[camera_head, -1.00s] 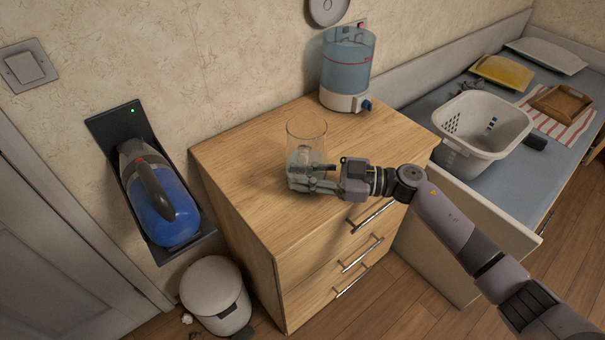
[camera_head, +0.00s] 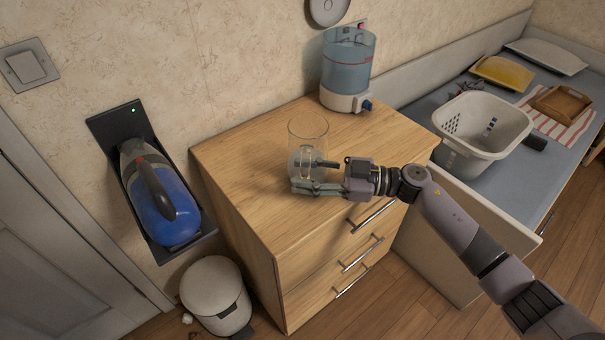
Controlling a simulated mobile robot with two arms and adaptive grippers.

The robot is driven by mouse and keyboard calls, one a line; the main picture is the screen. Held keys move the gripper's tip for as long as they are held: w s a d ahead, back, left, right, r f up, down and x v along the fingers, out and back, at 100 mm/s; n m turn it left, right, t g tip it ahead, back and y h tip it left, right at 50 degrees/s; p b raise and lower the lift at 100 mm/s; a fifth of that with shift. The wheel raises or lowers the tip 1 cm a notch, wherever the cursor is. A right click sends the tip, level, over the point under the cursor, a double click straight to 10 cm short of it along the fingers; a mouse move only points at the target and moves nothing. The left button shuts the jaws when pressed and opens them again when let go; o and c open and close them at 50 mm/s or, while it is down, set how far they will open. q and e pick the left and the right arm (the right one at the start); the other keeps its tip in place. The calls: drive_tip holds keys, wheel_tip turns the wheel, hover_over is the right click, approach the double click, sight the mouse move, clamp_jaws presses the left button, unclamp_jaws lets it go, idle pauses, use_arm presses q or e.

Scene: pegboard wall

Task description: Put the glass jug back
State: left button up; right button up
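The glass jug (camera_head: 307,135) is clear and stands upright on top of the wooden dresser (camera_head: 250,150), near its middle. My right gripper (camera_head: 308,175) reaches in from the right at the jug's lower part. Its fingers are spread, one along the near side of the jug and the other by its right side. They look apart rather than closed on it, though whether they touch the glass is hard to tell. The jug's lower near side is partly hidden by the near finger. My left gripper is not in view.
A water dispenser (camera_head: 347,70) with a blue tap stands at the dresser's back corner. A blue handheld vacuum (camera_head: 167,205) hangs on the wall at left, above a bin (camera_head: 215,290). A white basket (camera_head: 470,140) sits on the bench at right. The dresser's front left is clear.

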drive_tip(key=s+d+b, duration=0.1)
drive_tip(key=s+d, duration=0.1)
drive_tip(key=d, duration=0.9)
drive_tip(key=shift+o, duration=0.3)
idle(0.8)
